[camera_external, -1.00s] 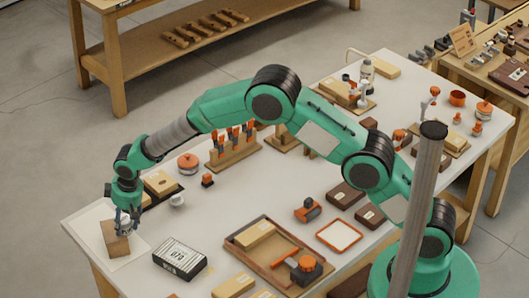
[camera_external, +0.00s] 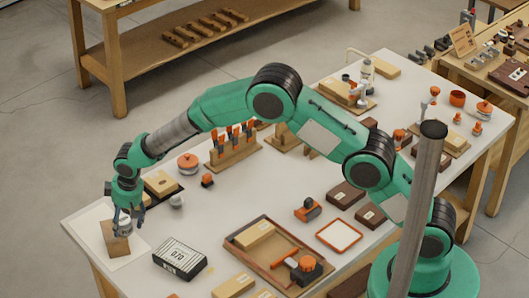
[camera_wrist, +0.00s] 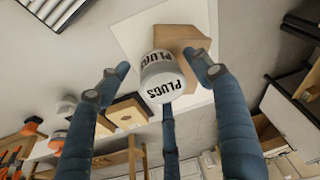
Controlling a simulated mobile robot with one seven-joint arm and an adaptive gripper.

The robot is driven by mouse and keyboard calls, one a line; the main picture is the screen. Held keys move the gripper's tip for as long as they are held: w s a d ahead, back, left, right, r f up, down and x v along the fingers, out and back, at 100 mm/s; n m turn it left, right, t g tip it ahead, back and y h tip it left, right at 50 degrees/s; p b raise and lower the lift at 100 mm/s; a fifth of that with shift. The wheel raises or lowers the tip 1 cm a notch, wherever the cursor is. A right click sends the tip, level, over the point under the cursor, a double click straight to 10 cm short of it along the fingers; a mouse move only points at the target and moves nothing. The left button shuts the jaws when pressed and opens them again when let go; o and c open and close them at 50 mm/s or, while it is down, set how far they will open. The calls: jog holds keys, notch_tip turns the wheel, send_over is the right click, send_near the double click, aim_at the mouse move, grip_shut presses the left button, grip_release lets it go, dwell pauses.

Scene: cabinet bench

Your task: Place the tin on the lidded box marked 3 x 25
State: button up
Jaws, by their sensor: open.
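The tin, white and grey with PLUGS on it, sits between my spread fingers in the wrist view (camera_wrist: 163,78) and shows small under them in the external view (camera_external: 124,224). A plain tan box (camera_external: 116,245) lies directly under or behind the tin; it also shows in the wrist view (camera_wrist: 183,40). The tin appears to rest on it. My gripper (camera_external: 129,217) is open around the tin, with gaps on both sides in the wrist view. I cannot read a 3 x 25 mark on any box; the tan box's top is partly hidden.
The tan box stands on a white sheet (camera_external: 88,228) at the table's left corner. A black-and-white box marked 070 (camera_external: 180,258) lies to the right. A tan box on a dark tray (camera_external: 161,184) and a small white object (camera_external: 177,201) are close behind my gripper.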

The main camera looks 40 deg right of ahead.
jog(key=a+p+v, duration=0.1)
jog(key=p+v, duration=0.1)
jog(key=v, duration=0.9)
jog(key=shift+d+r, duration=0.2)
jog(key=shift+d, duration=0.3)
jog(key=s+d+r+m, duration=0.1)
jog(key=s+d+r, duration=0.4)
jog(key=d+r, duration=0.4)
jog(key=s+d+r+t, duration=0.1)
jog(key=s+d+r, duration=0.4)
jog(key=d+r, duration=0.35)
jog(key=s+d+r+m, duration=0.1)
jog(key=s+d+r, duration=0.4)
jog(key=d+r, duration=0.4)
jog(key=s+d+r+m+t, duration=0.1)
jog(key=s+d+r, duration=0.3)
jog(key=s+d, duration=1)
jog(key=s+d+f, duration=0.1)
jog(key=s+d, duration=0.1)
jog(key=s, duration=0.7)
jog(key=s+d+f+m+h, duration=0.1)
jog(key=s+d+f, duration=0.1)
jog(key=s, duration=0.7)
jog(key=shift+d+m+t, duration=0.3)
jog(key=shift+d+t, duration=0.1)
jog(key=shift+d, duration=0.05)
jog(key=shift+r, duration=0.15)
